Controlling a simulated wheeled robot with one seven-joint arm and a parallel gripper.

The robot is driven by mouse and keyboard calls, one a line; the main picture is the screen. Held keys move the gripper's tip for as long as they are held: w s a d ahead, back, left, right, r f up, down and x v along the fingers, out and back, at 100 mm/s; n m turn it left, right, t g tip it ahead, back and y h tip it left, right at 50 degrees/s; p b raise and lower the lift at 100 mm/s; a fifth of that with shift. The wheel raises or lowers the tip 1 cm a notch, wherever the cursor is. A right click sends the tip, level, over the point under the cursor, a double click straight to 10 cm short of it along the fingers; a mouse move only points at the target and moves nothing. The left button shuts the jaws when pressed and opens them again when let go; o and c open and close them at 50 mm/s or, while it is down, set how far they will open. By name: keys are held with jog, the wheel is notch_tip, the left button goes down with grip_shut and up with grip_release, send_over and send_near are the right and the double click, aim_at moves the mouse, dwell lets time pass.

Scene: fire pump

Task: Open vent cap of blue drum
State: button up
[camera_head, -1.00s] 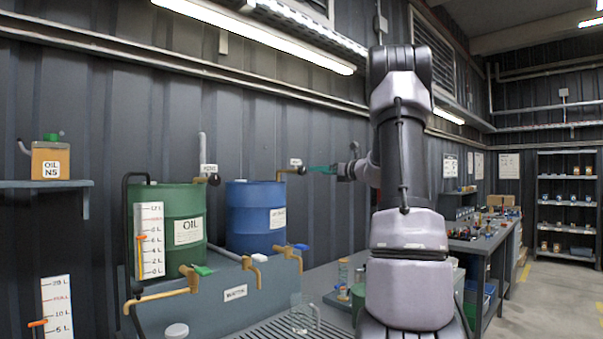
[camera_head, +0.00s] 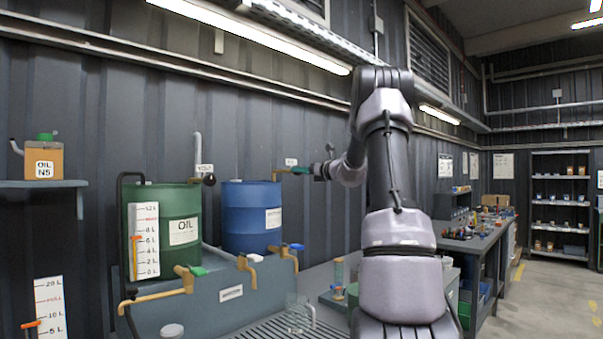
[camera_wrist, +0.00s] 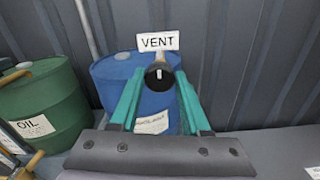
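The blue drum (camera_head: 250,228) stands on the grey bench against the wall, right of the green drum. It also shows in the wrist view (camera_wrist: 109,75). A white VENT sign (camera_wrist: 158,41) stands above its dark round vent cap (camera_wrist: 159,77), which faces the wrist camera. My gripper (camera_head: 298,170) is at the drum's upper right, close to the cap. In the wrist view its teal fingers (camera_wrist: 160,80) are apart, one on each side of the cap. I see no clear contact, and the exact depth of the fingertips is hard to tell.
The green OIL drum (camera_head: 166,222) stands to the left with its own dark knob (camera_head: 209,179). Brass taps (camera_head: 249,264) stick out below the drums. A clear jug (camera_head: 297,315) stands on the grating. The ribbed wall is close behind.

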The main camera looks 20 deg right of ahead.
grip_shut()
jog(key=shift+n, duration=0.3)
jog(key=n, duration=2.3)
jog(key=shift+f, duration=0.15)
jog(key=shift+n, duration=0.3)
